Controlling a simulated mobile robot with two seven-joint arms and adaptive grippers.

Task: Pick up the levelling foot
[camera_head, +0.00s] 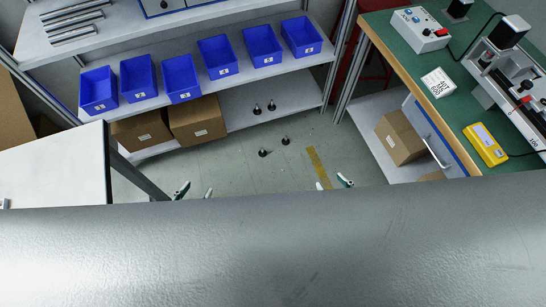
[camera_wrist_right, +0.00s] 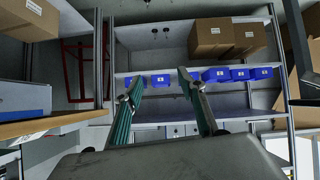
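Several small dark levelling feet with upright stems are in the head view. Two stand on the lower shelf, a left one (camera_head: 257,109) and a right one (camera_head: 272,106). Two more are on the floor in front of it, a left one (camera_head: 263,153) and a right one (camera_head: 286,141). My left gripper (camera_head: 195,191) shows only its fingertips, apart and empty, left of the feet. My right gripper (camera_head: 333,184) also has its fingertips apart, right of the feet. In the right wrist view my right gripper (camera_wrist_right: 158,98) is open and empty; two feet (camera_wrist_right: 160,31) show beyond it, upside down.
Blue bins (camera_head: 220,56) line the middle shelf. Cardboard boxes (camera_head: 197,120) sit on the lower shelf at left. A green-topped workbench (camera_head: 445,107) is at right, a white table (camera_head: 62,165) at left. Floor between is mostly clear. The head view's lower part is blocked.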

